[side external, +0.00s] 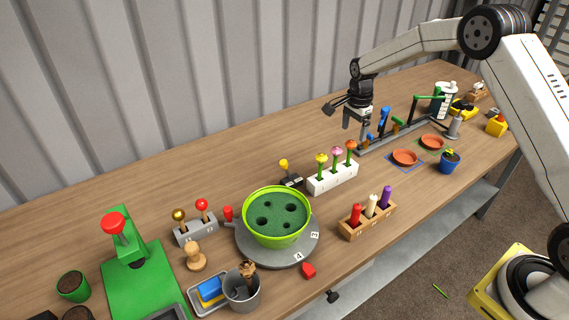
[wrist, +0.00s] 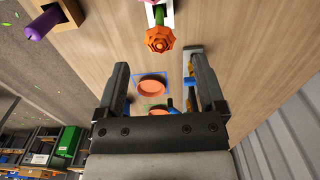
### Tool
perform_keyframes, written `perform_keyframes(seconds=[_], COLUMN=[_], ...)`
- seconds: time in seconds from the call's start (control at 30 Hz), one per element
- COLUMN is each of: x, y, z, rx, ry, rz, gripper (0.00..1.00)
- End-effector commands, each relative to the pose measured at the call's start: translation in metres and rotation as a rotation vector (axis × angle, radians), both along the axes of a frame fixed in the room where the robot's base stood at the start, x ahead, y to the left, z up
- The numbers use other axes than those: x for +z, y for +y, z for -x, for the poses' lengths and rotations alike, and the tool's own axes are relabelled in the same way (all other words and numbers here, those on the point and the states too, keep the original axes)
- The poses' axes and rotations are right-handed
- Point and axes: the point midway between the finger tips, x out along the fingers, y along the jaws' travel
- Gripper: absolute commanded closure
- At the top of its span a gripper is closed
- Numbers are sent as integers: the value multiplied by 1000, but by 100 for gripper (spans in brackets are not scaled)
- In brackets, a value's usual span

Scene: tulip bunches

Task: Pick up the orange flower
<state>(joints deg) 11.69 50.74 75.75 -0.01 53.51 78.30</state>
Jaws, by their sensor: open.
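The orange flower (side external: 350,145) stands upright on a green stem at the right end of a white block (side external: 333,180), beside a pink flower (side external: 337,152) and a yellow flower (side external: 321,159). In the wrist view the orange flower (wrist: 160,39) shows near the top, roughly centred between the fingers but beyond their tips. My gripper (side external: 354,124) is above the table close to the orange flower, a little higher than its bloom. In the wrist view my gripper (wrist: 159,68) is open and empty, with both fingers apart.
A wooden rack (side external: 367,221) with red, cream and purple pegs stands in front of the block. A green pot (side external: 277,237) on a grey turntable is to the left. A rail with coloured levers (side external: 405,135) and orange saucers (side external: 404,157) lie to the right.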

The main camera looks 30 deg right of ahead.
Motion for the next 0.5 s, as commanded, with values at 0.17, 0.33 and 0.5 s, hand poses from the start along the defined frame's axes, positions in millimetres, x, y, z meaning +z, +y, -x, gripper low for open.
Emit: perform_keyframes(seconds=[0.17,0.33,0.5], x=[-2,-14,-25], y=[0,0,0], z=[0,0,0], rx=[-3,-1,-1], ry=[1,3,1], rz=[0,-1,0], gripper=[11,11,11])
